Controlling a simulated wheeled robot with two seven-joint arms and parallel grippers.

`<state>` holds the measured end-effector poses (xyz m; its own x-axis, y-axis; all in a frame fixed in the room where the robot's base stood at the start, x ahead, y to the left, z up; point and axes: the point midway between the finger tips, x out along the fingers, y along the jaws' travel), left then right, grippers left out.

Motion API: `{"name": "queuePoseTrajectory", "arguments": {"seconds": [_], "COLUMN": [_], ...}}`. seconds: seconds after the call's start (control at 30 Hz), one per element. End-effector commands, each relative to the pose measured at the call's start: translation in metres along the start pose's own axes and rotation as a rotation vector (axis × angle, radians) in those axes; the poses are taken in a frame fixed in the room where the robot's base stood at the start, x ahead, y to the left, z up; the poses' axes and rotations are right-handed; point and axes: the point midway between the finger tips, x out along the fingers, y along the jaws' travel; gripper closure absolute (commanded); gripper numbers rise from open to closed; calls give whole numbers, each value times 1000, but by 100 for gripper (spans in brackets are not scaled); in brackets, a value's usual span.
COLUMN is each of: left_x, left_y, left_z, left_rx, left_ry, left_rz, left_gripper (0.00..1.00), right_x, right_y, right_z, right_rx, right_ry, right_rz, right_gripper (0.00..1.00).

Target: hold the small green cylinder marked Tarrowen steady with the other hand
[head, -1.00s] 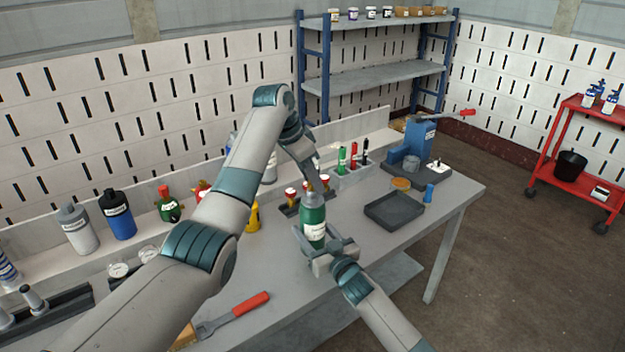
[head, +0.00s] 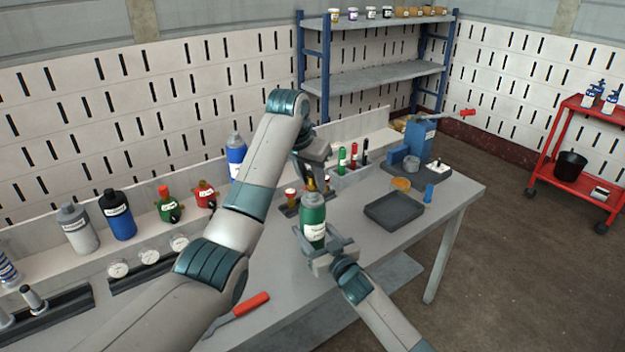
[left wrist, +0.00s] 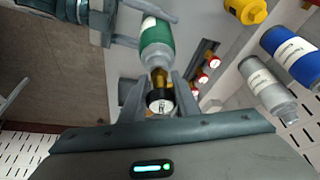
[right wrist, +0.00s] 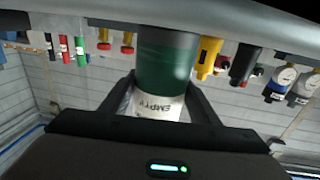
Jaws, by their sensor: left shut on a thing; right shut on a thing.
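The small green cylinder (head: 313,225) has a grey shoulder, a brass neck and a white label. It stands upright above the front of the bench. The label looks like "EMPTY" in the right wrist view (right wrist: 158,105); I cannot read the name Tarrowen. My right gripper (head: 326,248) is shut around the cylinder's lower body. My left gripper (head: 313,182) comes down from above and is shut on the brass valve (left wrist: 160,80) at the cylinder's top. A black round part with a pale face (left wrist: 160,101) sits between its fingers.
A dark tray (head: 393,222), an amber dish (head: 401,184) and a small blue cylinder (head: 428,193) are to the right on the bench. A red-handled tool (head: 250,303) lies at the front. Gauges (head: 149,256) and several bottles line the left and back.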

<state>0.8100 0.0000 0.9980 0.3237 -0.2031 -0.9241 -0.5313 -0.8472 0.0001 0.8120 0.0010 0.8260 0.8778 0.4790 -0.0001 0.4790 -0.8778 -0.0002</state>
Motion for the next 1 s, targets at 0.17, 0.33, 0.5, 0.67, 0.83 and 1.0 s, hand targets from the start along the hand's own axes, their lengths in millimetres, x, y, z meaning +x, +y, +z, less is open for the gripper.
{"name": "queuePoseTrajectory", "arguments": {"seconds": [0.17, 0.33, 0.5, 0.67, 0.83, 1.0], "left_x": [0, 0, 0, 0, 0, 0], "left_y": [1, 0, 0, 0, 1, 2], "left_z": [0, 0, 0, 0, 0, 0], "left_rx": [-180, -290, -305, -305, -362, -526], "left_ry": [0, 0, 0, 0, -1, -2], "left_rz": [-74, -120, -126, -126, -149, -218], "left_gripper": [100, 100, 100, 100, 100, 100], "right_x": [0, 0, 0, 0, 0, 0], "right_y": [0, 0, 0, 0, 0, 0], "right_z": [0, 0, 0, 0, 0, 0], "right_rx": [-1, -1, -1, -1, -1, -1], "right_ry": [0, 0, 0, 0, 0, 0], "right_rz": [0, 0, 0, 0, 0, 0], "right_gripper": [71, 71, 71, 71, 71, 71]}}
